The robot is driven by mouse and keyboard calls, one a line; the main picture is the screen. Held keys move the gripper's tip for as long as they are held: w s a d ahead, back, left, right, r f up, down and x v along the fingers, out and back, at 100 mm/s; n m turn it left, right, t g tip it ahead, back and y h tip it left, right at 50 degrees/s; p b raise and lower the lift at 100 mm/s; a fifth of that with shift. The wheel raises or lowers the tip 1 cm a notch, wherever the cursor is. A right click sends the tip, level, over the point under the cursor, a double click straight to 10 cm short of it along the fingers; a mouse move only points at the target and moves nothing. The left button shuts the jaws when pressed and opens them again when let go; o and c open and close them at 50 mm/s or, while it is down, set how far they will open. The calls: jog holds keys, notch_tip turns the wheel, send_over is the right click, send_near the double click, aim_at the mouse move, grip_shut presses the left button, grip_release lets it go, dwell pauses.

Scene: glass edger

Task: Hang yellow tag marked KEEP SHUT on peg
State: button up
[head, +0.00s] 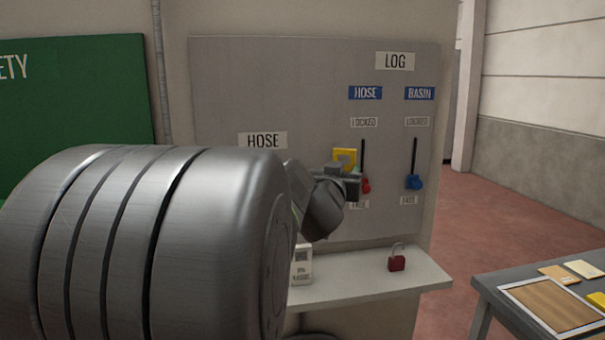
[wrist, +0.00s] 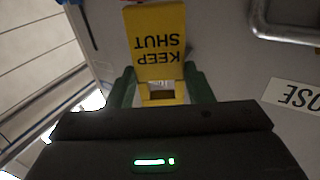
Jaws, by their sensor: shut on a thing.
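The yellow tag (wrist: 155,42) shows the words KEEP SHUT upside down in the wrist view. My gripper (wrist: 161,90) is shut on the tag's narrower end, between its two green fingers. In the head view the tag (head: 345,155) shows just above my gripper (head: 345,172), in front of the grey board and left of the hose lever. I cannot make out a peg in either view; my arm and gripper cover part of the board.
The grey board (head: 290,80) carries a hose lever with a red knob (head: 366,186) and a basin lever with a blue knob (head: 414,182). A red padlock (head: 397,260) stands on the shelf (head: 350,284) below. A table (head: 492,283) with cards stands at right.

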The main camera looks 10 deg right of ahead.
jog(key=w+f, duration=0.1)
jog(key=w, duration=0.5)
jog(key=shift+w+d, duration=0.15)
jog(key=shift+w, duration=0.2)
dwell(0.3)
jog(key=shift+f, duration=0.25)
dwell(0.5)
jog(key=o, duration=0.9)
jog(key=shift+o, duration=1.2)
jog(key=shift+d, duration=0.1)
